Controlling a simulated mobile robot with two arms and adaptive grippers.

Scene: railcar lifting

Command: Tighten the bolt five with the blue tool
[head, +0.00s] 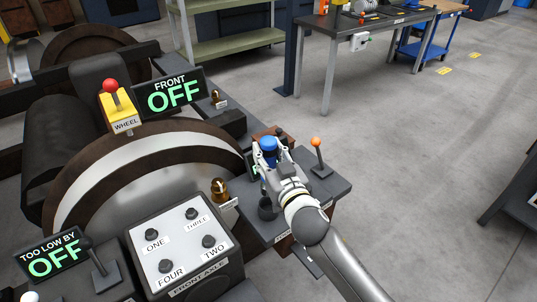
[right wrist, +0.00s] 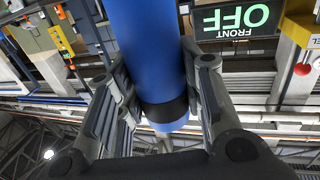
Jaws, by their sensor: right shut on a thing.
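My right gripper (head: 268,158) is shut on the blue tool (head: 267,143), above a dark ledge (head: 330,180) beside the big wheel. In the right wrist view the blue tool (right wrist: 148,45) is a thick blue cylinder with a black band, held between the fingers. The front axle panel (head: 185,225) has bolts labelled ONE, TWO, THREE and FOUR. No bolt labelled five can be made out; the gripper and arm cover part of the ledge. My left gripper is not in view.
An orange-knobbed lever (head: 317,148) stands right of the gripper. A FRONT OFF display (head: 170,92) and a yellow WHEEL box with a red knob (head: 119,112) stand behind. Open floor lies to the right.

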